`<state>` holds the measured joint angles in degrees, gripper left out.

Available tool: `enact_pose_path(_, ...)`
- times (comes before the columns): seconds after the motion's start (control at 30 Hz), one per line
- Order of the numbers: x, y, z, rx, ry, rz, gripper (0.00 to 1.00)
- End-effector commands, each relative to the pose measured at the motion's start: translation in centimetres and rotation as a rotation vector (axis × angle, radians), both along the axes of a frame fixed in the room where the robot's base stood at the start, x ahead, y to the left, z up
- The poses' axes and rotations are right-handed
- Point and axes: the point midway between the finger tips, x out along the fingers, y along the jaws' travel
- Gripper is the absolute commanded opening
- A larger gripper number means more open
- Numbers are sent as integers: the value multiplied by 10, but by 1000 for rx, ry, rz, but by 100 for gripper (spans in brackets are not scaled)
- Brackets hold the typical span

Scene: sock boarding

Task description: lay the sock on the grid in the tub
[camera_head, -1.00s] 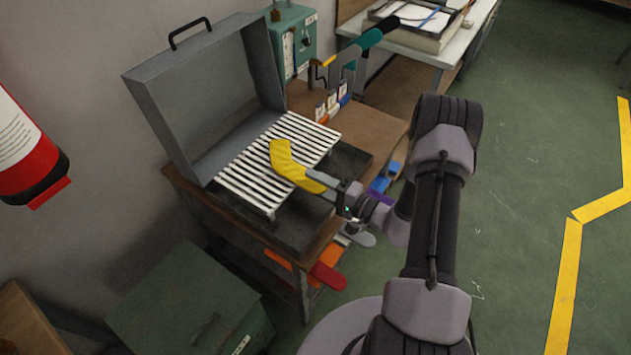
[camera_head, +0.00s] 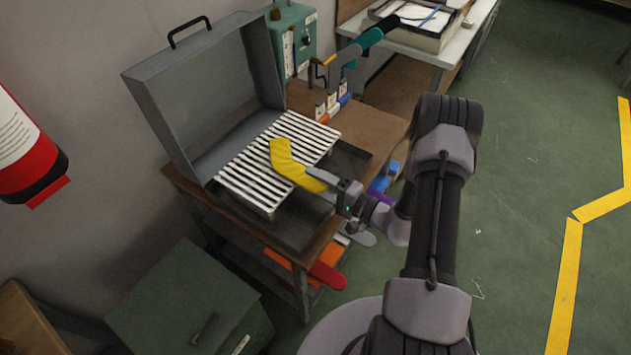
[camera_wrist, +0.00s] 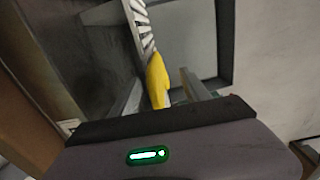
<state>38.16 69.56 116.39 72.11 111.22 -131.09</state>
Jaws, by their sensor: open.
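The yellow sock (camera_head: 288,165) lies bent across the right part of the white slatted grid (camera_head: 250,172). Its near end reaches past the grid's edge towards my gripper. The grid is in the dark tub (camera_head: 340,160) with its grey lid (camera_head: 205,90) raised. My gripper (camera_head: 322,184) is open at the sock's near end, over the tub's front right side. In the wrist view the sock (camera_wrist: 158,80) shows between my two spread fingers (camera_wrist: 163,92). Its near end is hidden there by my gripper body, and contact with the fingers cannot be told.
The tub stands on a wooden cart (camera_head: 180,178). A green box (camera_head: 294,40) and several coloured boards stand behind it. A green chest (camera_head: 185,305) is on the floor in front, and a red extinguisher (camera_head: 28,150) hangs at left. Open floor lies to the right.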

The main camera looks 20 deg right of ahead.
Motion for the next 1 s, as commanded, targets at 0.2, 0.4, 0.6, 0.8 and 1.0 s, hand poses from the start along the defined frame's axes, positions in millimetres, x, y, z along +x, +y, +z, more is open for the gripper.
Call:
enact_pose_path(0.2,0,0,-7,0,0,0,55)
enact_pose_path(0.4,0,0,-10,0,0,0,55)
enact_pose_path(0.6,0,0,-9,0,0,0,55)
enact_pose_path(0.8,-14,-10,-10,0,0,-3,55)
enact_pose_path(1.0,-33,-23,-10,0,0,-3,55)
